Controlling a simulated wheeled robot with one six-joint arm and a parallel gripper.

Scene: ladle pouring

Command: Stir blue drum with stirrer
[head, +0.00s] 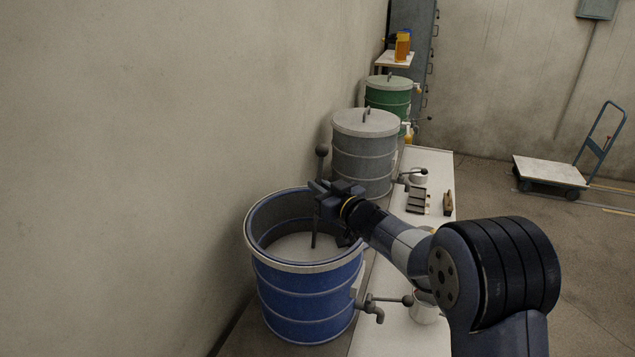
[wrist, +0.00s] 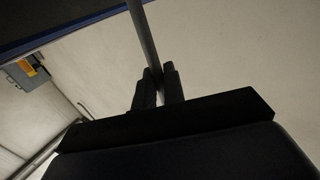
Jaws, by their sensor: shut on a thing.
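The blue drum (head: 307,296) stands open, with pale content (head: 290,246) inside it. The stirrer (head: 322,163) is a dark upright rod with a ball at its top, and its lower part stands inside the drum. My gripper (head: 322,190) is over the drum's rim, shut on the stirrer's rod. In the wrist view the rod (wrist: 142,32) runs between the two fingers of my gripper (wrist: 158,82). The stirrer's lower end is not clearly visible.
A grey lidded drum (head: 364,150) and a green lidded drum (head: 388,93) stand behind along the wall. A white bench (head: 395,335) runs at the right, with a dark tray (head: 416,201) and a cup (head: 424,312). The blue drum's tap (head: 372,309) sticks out to the right.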

